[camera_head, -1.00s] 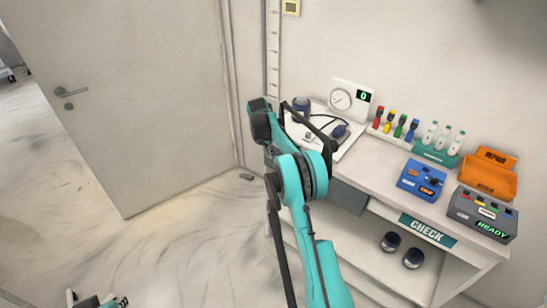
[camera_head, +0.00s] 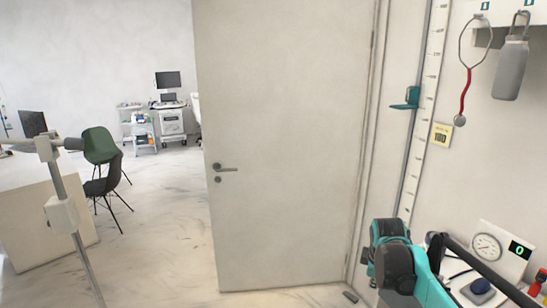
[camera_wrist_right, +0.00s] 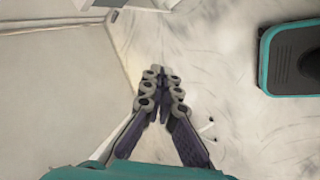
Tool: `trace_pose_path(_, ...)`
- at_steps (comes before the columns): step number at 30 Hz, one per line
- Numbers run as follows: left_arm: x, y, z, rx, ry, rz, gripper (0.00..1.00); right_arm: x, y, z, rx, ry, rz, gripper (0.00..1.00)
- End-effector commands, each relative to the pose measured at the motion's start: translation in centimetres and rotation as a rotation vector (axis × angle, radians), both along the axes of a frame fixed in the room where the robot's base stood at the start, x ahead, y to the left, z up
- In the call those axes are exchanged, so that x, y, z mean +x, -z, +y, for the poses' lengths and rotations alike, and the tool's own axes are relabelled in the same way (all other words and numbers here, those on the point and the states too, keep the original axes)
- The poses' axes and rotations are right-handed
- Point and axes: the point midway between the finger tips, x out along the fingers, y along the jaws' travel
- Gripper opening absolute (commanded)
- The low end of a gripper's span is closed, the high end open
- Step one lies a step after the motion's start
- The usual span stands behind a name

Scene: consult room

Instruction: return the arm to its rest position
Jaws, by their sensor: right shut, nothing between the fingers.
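My right arm (camera_head: 402,265), teal and black, shows at the lower right of the head view, in front of the wall and the end of the counter. I cannot make out its fingertips there. In the right wrist view my right gripper (camera_wrist_right: 161,76) is shut, its dark fingers drawn together at the tips with nothing between them. It hangs over the pale marbled floor (camera_wrist_right: 215,60). My left gripper is in neither view.
A height scale (camera_head: 428,110) and grey bottle (camera_head: 510,68) are on the wall. A metal stand (camera_head: 75,240) is at left; open floor (camera_head: 165,215) lies between.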

Motion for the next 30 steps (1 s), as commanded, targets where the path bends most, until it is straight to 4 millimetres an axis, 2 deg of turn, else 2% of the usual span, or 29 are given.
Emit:
trace_pose_path(1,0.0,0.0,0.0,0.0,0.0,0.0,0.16,-2.3,-0.6,1.2,0.034,0.064,-0.031,0.0)
trace_pose_path(7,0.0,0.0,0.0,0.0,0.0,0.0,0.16,-10.3,-1.3,5.2,0.21,0.361,-0.16,0.0)
trace_pose_path(12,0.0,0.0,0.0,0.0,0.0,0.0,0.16,-16.9,0.4,8.0,0.383,0.607,-0.248,0.0)
trace_pose_path(15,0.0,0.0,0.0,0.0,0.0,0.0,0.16,-20.0,1.9,9.2,0.48,0.734,-0.286,0.0)
trace_pose_path(18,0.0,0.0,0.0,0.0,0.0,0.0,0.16,-22.3,3.4,10.0,0.559,0.832,-0.309,0.0)
trace_pose_path(21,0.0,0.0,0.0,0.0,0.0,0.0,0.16,-23.6,4.4,10.4,0.61,0.896,-0.322,0.0)
trace_pose_path(30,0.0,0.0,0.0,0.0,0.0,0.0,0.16,-24.1,4.9,10.6,0.637,0.929,-0.329,0.0)
